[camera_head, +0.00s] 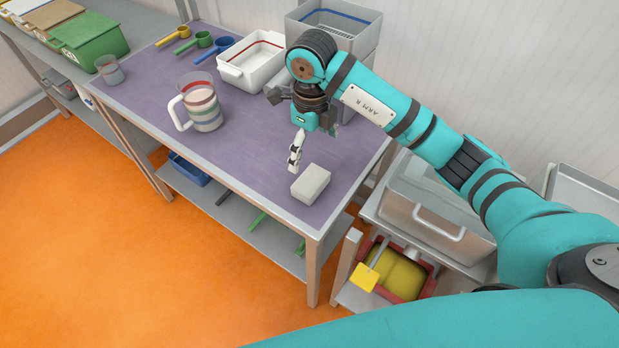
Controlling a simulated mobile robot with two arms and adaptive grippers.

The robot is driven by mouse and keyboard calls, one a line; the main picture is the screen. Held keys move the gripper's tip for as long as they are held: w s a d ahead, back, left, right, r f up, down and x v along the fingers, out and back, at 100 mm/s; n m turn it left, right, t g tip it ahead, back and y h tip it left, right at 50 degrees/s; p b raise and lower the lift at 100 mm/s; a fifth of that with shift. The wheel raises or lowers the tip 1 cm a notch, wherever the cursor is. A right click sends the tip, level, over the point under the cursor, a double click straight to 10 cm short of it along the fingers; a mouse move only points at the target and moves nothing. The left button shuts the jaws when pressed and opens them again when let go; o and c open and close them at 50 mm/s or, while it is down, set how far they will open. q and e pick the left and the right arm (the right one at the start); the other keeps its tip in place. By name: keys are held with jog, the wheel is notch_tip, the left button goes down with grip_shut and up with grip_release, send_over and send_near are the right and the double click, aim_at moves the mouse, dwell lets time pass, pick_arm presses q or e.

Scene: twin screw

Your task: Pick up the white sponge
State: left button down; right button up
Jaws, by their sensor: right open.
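The white sponge (311,184) is a small pale block lying on the purple-topped table (240,150) near its front right corner. My right gripper (297,151) is above the table, just behind and slightly left of the sponge, with its fingers pointing down. It is open and holds nothing that I can see; one finger largely hides the other. A gap shows between the fingers and the sponge. My left gripper is not in the picture.
A striped measuring jug (203,106) and a white tub (252,62) stand left of my right arm. A grey crate (335,22) is at the back. Coloured scoops (197,42) lie at the back left. A metal cart (430,215) stands right of the table.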

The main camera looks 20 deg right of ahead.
jog(key=p, duration=0.1)
send_over(311, 180)
jog(key=f, duration=0.5)
jog(key=shift+s+f, duration=0.25)
jog(key=shift+f, duration=0.15)
notch_tip(311, 180, down, 3)
jog(key=shift+w+p, duration=0.1)
jog(key=shift+p, duration=0.35)
jog(key=shift+f, duration=0.15)
jog(key=shift+f+p, duration=0.4)
notch_tip(311, 180, down, 4)
jog(key=shift+w+r+p, duration=0.15)
jog(key=shift+p, duration=0.45)
jog(key=shift+f, duration=0.3)
jog(key=c, duration=0.3)
jog(key=shift+c, duration=1.2)
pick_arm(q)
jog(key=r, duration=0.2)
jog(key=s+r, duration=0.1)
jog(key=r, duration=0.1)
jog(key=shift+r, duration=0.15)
pick_arm(e)
jog(key=shift+c, duration=0.5)
